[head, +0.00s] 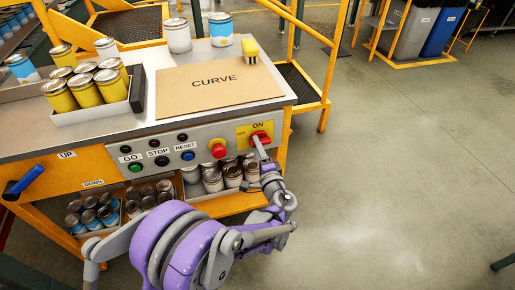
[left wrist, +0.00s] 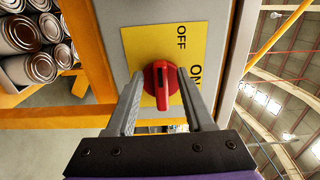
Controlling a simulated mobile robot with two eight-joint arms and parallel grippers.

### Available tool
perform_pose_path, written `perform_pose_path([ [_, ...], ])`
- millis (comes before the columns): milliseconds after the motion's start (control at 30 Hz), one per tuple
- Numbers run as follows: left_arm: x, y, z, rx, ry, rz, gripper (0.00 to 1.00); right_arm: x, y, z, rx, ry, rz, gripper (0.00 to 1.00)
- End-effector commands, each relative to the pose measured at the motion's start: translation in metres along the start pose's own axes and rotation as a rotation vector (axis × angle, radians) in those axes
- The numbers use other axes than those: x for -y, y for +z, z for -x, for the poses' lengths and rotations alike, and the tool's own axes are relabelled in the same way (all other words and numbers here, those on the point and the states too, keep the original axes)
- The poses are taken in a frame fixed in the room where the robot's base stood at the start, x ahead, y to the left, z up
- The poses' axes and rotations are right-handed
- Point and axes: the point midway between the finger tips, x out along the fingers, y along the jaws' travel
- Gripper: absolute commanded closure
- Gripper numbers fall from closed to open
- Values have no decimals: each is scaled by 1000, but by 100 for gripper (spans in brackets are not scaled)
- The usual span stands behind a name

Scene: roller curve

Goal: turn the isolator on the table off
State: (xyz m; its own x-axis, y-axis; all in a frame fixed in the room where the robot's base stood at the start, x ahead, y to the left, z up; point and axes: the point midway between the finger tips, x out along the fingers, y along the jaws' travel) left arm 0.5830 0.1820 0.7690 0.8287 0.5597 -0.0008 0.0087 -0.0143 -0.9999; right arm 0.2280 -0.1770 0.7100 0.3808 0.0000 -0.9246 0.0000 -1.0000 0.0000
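The isolator is a red rotary knob (head: 261,137) on a yellow plate (head: 242,132) marked OFF and ON, at the right end of the table's front panel. In the left wrist view the red knob (left wrist: 160,84) lies between the two fingers of my left gripper (left wrist: 159,78). The fingers are open, one on each side of the knob; I cannot tell whether either touches it. The knob's raised grip runs roughly up and down in that view, and its exact setting is unclear. In the head view my left gripper (head: 262,148) is at the knob, partly covering it. My right gripper is not in view.
A red stop button (head: 218,149) sits just left of the yellow plate. Further left are GO, STOP and RESET buttons and a blue lever (head: 23,182). Cans (head: 212,180) fill the shelf below. A board marked CURVE (head: 205,92) lies on the table.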

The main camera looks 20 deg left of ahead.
Motion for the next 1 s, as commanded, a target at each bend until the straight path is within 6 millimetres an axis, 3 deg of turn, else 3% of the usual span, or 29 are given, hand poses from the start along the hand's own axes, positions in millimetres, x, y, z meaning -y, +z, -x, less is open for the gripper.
perform_pose_path([
  [367,1,-1,10,-2,0,-1,48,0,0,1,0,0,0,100],
  [800,1,-1,91,-3,0,0,48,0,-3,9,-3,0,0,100],
  [1000,0,0,107,0,-1,-1,48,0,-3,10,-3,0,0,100],
])
